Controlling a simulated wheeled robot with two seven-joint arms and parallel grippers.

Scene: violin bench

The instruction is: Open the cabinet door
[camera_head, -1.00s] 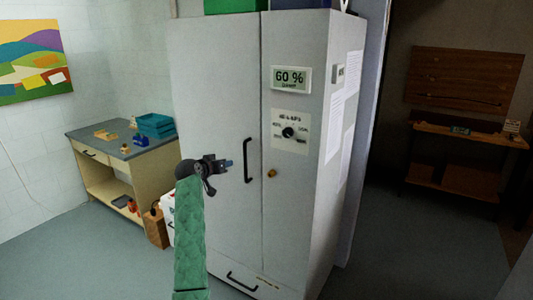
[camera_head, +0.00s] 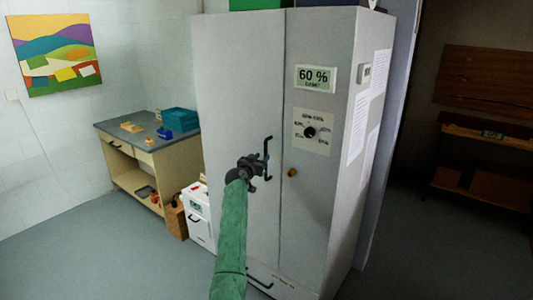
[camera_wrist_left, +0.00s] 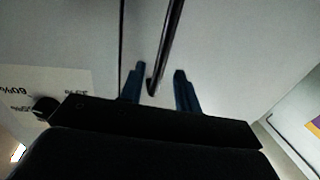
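The grey cabinet (camera_head: 330,200) stands in the middle of the head view with its left door (camera_head: 240,100) shut. A black vertical bar handle (camera_head: 267,150) is on that door near the seam. My left gripper (camera_head: 262,165) is at the handle's lower half and hides part of it. In the left wrist view the gripper's blue fingers (camera_wrist_left: 159,92) are apart, and the handle bar (camera_wrist_left: 168,45) runs down between them with gaps on both sides. My right gripper is not in view.
A low workbench (camera_head: 150,150) with a blue tray stands to the left. A white drawer box (camera_head: 198,215) is beside the cabinet's left side. The floor (camera_head: 120,255) in front is clear. A dark alcove with a wooden bench (camera_head: 480,190) is at the right.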

